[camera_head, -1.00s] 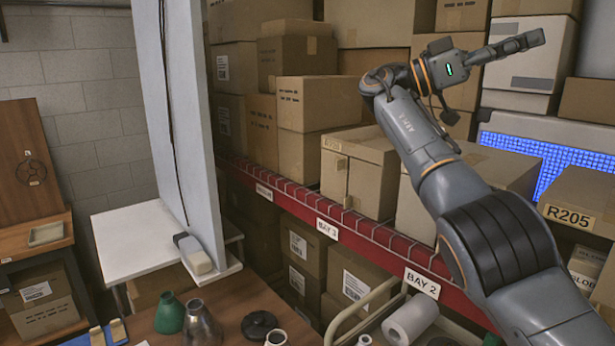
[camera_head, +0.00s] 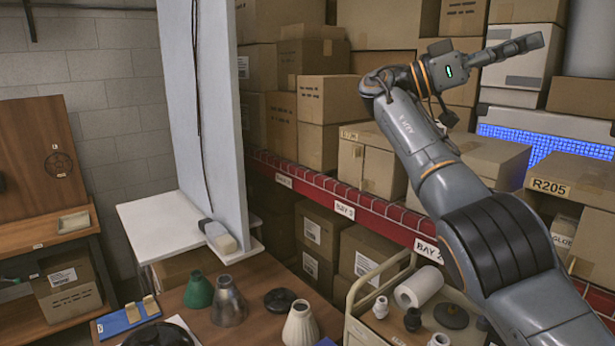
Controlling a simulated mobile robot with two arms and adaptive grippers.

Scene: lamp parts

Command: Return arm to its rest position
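My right arm is raised across the right side of the view, in front of the shelves. Its gripper (camera_head: 527,45) points to the right, high up near the stacked boxes, with nothing seen in it. It is seen from the side, so I cannot tell whether its fingers are apart. My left gripper is not in view. Lamp parts stand on the wooden table below: a green shade (camera_head: 198,291), a grey metal shade (camera_head: 229,303), a black disc (camera_head: 279,300) and a cream ribbed base (camera_head: 300,326).
A cart (camera_head: 352,323) holds a white roll (camera_head: 419,287) and small fittings. A red shelf beam (camera_head: 390,227) with bay labels runs behind it, loaded with cardboard boxes (camera_head: 325,100). A white panel (camera_head: 215,120) stands on a white table (camera_head: 150,228) at left.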

